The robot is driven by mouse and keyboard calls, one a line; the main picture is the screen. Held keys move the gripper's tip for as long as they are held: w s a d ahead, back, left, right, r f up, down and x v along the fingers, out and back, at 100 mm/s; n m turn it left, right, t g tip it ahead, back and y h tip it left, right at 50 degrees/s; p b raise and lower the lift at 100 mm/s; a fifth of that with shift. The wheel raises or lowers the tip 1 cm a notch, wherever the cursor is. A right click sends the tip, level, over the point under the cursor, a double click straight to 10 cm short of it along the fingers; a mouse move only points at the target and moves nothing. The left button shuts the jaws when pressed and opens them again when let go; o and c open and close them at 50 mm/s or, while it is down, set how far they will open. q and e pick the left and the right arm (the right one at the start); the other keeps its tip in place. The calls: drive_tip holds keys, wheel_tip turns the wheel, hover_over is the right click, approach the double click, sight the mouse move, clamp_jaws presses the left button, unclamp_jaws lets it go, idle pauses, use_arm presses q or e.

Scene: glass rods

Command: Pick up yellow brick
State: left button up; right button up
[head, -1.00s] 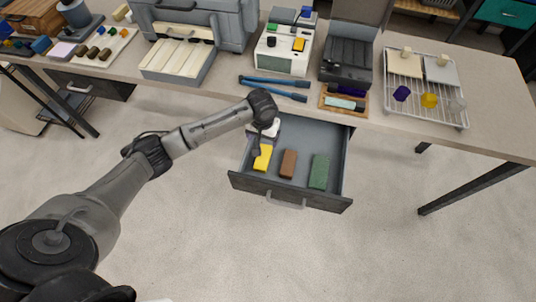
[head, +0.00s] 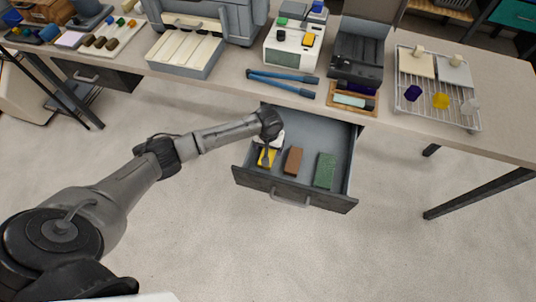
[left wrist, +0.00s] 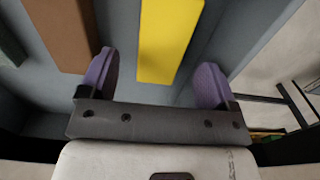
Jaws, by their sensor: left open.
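The yellow brick (head: 263,158) lies in the open drawer, at its left side in the head view. In the left wrist view the yellow brick (left wrist: 166,38) runs between the two purple fingertips, a little beyond them, with space on both sides. My left gripper (head: 267,155) is over the brick in the drawer and partly covers it. In the left wrist view my left gripper (left wrist: 156,85) is open and empty. Whether its fingertips reach down beside the brick I cannot tell. My right gripper is not in view.
A brown brick (head: 293,161) and a green brick (head: 325,170) lie to the right in the same drawer (head: 345,196). The brown brick (left wrist: 62,32) is close to one finger. The drawer walls surround the gripper, and the table edge is above.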

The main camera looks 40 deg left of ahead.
use_arm(q)
drive_tip(key=shift+s+f+b, duration=0.15)
drive_tip(key=shift+f+b, duration=0.25)
drive_tip(key=shift+f, duration=1.7)
drive_tip(key=shift+c, duration=0.3)
drive_tip(key=c, duration=1)
